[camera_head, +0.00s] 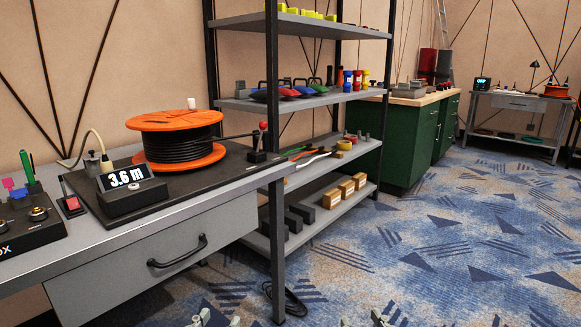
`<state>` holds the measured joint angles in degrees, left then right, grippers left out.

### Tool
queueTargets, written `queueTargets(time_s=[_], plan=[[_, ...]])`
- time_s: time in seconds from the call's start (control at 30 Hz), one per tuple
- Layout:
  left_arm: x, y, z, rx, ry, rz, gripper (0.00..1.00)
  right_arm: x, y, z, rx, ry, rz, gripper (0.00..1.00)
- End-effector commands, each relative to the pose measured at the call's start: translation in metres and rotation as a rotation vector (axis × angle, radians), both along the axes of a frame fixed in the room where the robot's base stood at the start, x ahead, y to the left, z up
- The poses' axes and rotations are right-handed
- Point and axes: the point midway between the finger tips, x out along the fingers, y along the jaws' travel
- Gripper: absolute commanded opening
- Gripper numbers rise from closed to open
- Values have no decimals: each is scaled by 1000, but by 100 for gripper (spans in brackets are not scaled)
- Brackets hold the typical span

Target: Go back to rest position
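Only the fingertips of my grippers show, at the bottom edge of the head view. My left gripper (218,321) has its two fingertips apart, with bare carpet visible between them. My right gripper (361,321) also has its two fingertips apart with nothing seen between them. Both are over the blue patterned floor, in front of the workbench and shelf. The rest of both grippers and both arms is out of the picture.
A grey workbench (150,250) at left carries an orange cable reel (177,140) and a display reading 3.6 m (127,178). A metal shelf (300,102) stands beside it. Green cabinets (405,140) and another table (515,100) stand farther back. Open carpet (470,240) lies at right.

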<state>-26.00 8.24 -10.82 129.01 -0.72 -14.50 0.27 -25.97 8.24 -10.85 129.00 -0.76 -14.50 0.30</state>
Motion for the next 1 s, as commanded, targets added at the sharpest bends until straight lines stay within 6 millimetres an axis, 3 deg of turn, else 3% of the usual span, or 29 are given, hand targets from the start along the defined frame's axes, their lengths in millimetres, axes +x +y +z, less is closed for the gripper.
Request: queueTargets(time_s=[0.07, 0.2, 0.3, 0.4, 0.5, 0.6, 1.0], plan=[[-6, 22, -43, 73, 231, 39, 40, -6, -22, -43, -73, 232, -39, 40], [-50, 69, -129, 184, 638, 113, 40, -50, -69, -129, -183, 638, -113, 40], [-93, 99, -168, 240, 879, 162, 40, -93, -99, -168, -240, 879, -162, 40], [-131, 122, -190, 279, 1061, 200, 40, -131, -122, -190, -278, 1059, -200, 40], [-158, 135, -202, 300, 1174, 223, 40, -158, -135, -202, -300, 1174, -223, 40], [-170, 141, -207, 309, 1223, 234, 40, -170, -141, -207, -309, 1223, -234, 40], [-172, 141, -209, 310, 1231, 235, 40, -172, -141, -209, -310, 1230, -235, 40]])
